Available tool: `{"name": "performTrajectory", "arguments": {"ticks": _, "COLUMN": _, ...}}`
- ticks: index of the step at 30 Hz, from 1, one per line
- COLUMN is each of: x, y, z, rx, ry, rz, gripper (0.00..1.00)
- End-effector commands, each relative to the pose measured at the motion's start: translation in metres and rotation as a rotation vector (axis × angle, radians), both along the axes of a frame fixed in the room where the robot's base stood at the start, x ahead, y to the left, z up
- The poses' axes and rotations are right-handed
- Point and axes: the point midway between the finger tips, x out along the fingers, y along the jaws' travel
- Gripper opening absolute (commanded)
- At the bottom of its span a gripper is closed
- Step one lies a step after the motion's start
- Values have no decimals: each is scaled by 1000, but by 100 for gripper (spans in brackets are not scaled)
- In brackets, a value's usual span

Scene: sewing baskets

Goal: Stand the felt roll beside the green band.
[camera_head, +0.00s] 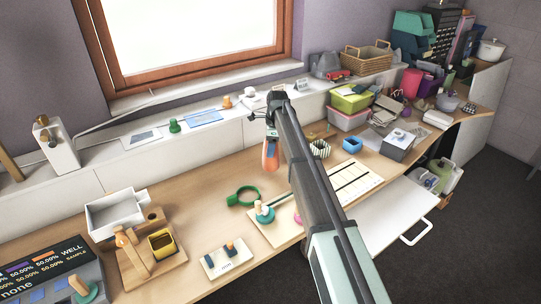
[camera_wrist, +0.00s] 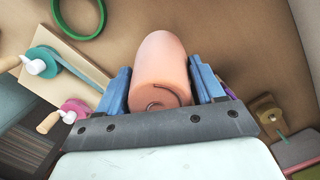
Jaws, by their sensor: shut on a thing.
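The felt roll (camera_wrist: 162,75) is a peach-orange cylinder with a spiral end facing the wrist camera. My gripper (camera_wrist: 165,92) is shut on it, with a blue finger on each side. In the head view my gripper (camera_head: 271,142) points down, and the roll (camera_head: 270,158) shows as a small orange patch, partly hidden by a finger. It appears upright above the table; I cannot tell the gap beneath it. The green band (camera_head: 243,196) is a ring on the table, left of and nearer than the roll. It also shows at the wrist view's top left (camera_wrist: 103,19).
A board with a teal-based knob (camera_head: 264,212) lies near the band. A striped cup (camera_head: 320,149) and a blue container (camera_head: 352,144) stand to the right. A wooden stand with a yellow cup (camera_head: 162,243) is front left. Bare table (camera_head: 205,205) lies left of the band.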

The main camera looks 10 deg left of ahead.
Motion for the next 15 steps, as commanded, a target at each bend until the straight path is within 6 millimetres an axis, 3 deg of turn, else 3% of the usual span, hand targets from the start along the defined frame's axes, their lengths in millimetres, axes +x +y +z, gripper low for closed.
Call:
{"name": "performTrajectory", "arguments": {"ticks": 10, "x": 0, "y": 0, "z": -34, "rx": 0, "ry": 0, "rz": 0, "gripper": 27}}
{"name": "performTrajectory", "arguments": {"ticks": 15, "x": 0, "y": 0, "z": -38, "rx": 0, "ry": -1, "rz": 0, "gripper": 27}}
